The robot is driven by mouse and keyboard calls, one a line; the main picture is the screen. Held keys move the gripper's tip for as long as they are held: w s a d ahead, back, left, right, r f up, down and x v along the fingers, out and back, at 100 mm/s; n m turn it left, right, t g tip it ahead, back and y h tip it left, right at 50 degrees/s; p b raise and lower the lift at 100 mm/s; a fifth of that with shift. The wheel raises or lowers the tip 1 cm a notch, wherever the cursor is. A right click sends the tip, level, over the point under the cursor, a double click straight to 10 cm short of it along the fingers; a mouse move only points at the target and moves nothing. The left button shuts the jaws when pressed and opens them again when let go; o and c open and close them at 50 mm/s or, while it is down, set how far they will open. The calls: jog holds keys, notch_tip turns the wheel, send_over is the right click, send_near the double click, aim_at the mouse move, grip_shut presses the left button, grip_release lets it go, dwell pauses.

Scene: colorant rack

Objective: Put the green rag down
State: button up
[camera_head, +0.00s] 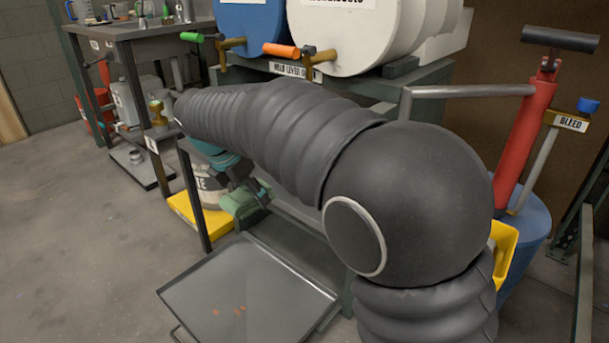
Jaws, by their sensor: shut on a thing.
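The green rag (240,203) hangs in a crumpled bunch below my gripper (247,188). My gripper's dark fingers are shut on the rag, though my thick black arm hides part of the wrist above. In the picture the rag lies just right of a grey-white container (211,193) and above the back left edge of a grey metal tray (240,290). I cannot tell whether the rag touches anything below it.
The container stands on a yellow base (186,211). The tray is low, with a few orange spots on it. Blue (249,20) and white (345,35) drums lie on a rack behind. A red pump (522,140) stands at right. Floor at left is clear.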

jog(key=w+d, duration=0.3)
jog(key=w, duration=0.1)
jog(key=w+d, duration=0.4)
jog(key=w, duration=0.1)
jog(key=w+d+b, duration=0.1)
jog(key=w+d, duration=0.2)
jog(key=w, duration=0.1)
jog(key=shift+w+d, duration=0.15)
jog(key=shift+d, duration=0.05)
jog(key=shift+w+d+f, duration=0.2)
jog(key=shift+w, duration=0.05)
jog(key=shift+f+b, duration=0.5)
jog(key=shift+f, duration=1.05)
jog(key=shift+s+f, duration=0.1)
jog(key=o, duration=1.1)
